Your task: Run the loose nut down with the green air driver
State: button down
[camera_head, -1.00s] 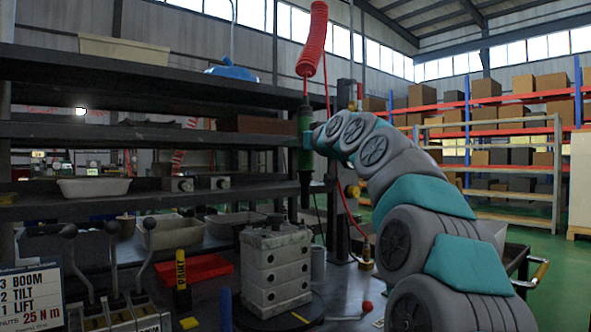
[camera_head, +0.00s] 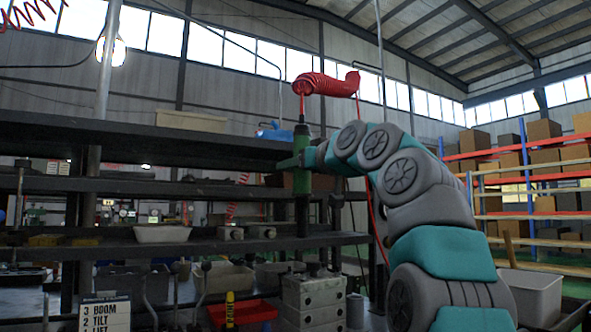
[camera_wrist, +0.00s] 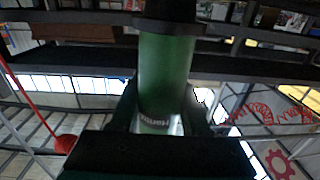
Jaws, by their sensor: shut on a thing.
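The green air driver (camera_head: 302,180) hangs upright, dark nose down, in my gripper (camera_head: 300,161). Its nose is above and slightly left of the grey stacked valve block (camera_head: 313,294), clearly apart from it in the picture. In the wrist view, the driver's green body (camera_wrist: 166,72) stands between the dark fingers of my gripper (camera_wrist: 165,112), which are shut on it. The loose nut cannot be made out in either view; the block's lower part is cut off by the frame.
Dark shelves (camera_head: 130,186) stand behind and left of the driver. A red tray (camera_head: 243,312), a yellow marker (camera_head: 229,309) and levers with a sign (camera_head: 104,316) are left of the block. A grey bin (camera_head: 531,292) is at the right.

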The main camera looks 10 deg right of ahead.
notch_tip(320, 180, down, 5)
jog(key=b, duration=0.4)
jog(key=shift+r+b, duration=0.15)
jog(key=shift+b, duration=0.25)
jog(key=shift+f+b, duration=1.9)
jog(key=shift+f, duration=0.1)
dwell(4.9)
